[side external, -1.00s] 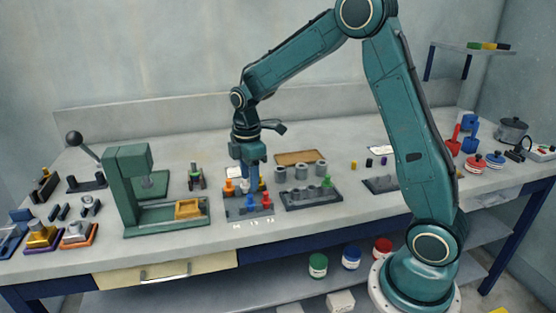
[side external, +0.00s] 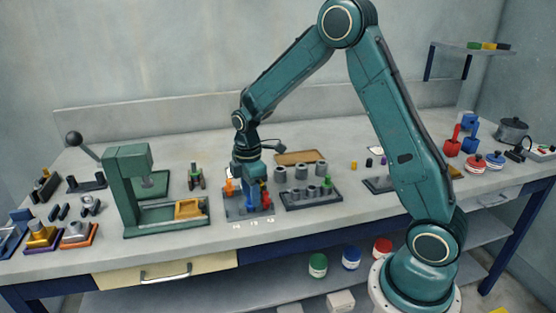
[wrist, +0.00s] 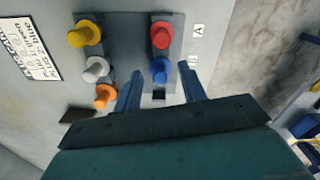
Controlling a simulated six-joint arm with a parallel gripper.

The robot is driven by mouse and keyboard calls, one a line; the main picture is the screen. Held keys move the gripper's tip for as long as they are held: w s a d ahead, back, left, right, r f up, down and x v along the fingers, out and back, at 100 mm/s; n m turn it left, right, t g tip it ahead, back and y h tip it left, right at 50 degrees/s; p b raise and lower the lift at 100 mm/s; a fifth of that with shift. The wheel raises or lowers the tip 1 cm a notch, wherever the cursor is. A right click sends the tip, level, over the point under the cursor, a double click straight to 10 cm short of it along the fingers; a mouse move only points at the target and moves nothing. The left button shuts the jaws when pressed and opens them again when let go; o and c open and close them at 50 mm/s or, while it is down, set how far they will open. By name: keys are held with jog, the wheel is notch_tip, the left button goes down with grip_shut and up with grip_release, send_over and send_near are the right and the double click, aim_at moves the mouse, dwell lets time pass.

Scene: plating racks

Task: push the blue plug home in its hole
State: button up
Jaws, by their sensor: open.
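The blue plug (wrist: 160,70) has a round blue head and stands in the right-hand row of a grey rack (side external: 244,217). In the wrist view the red plug (wrist: 161,36) is beyond it in the same row. My gripper (wrist: 160,74) is open, with one finger on each side of the blue plug near its head. I cannot tell whether the fingers touch it or how deep it sits. In the side view my gripper (side external: 250,186) is low over the rack and partly hides the plugs.
Yellow (wrist: 84,34), white (wrist: 96,69) and orange (wrist: 105,97) plugs stand in the rack's other row, close to my left finger. A second rack (side external: 312,200) with grey cylinders and a green plug is just right. A green press (side external: 129,190) stands left.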

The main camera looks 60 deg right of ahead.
grip_shut()
jog(key=shift+r, duration=0.15)
notch_tip(320, 180, up, 20)
dwell(0.9)
jog(key=shift+f, duration=0.2)
dwell(0.3)
jog(key=s+d+f+m, duration=0.5)
jog(key=s+d+f, duration=0.4)
jog(key=s+d, duration=0.3)
jog(key=shift+d+f+m, duration=0.15)
jog(key=shift+d+m, duration=0.25)
jog(key=shift+d, duration=0.25)
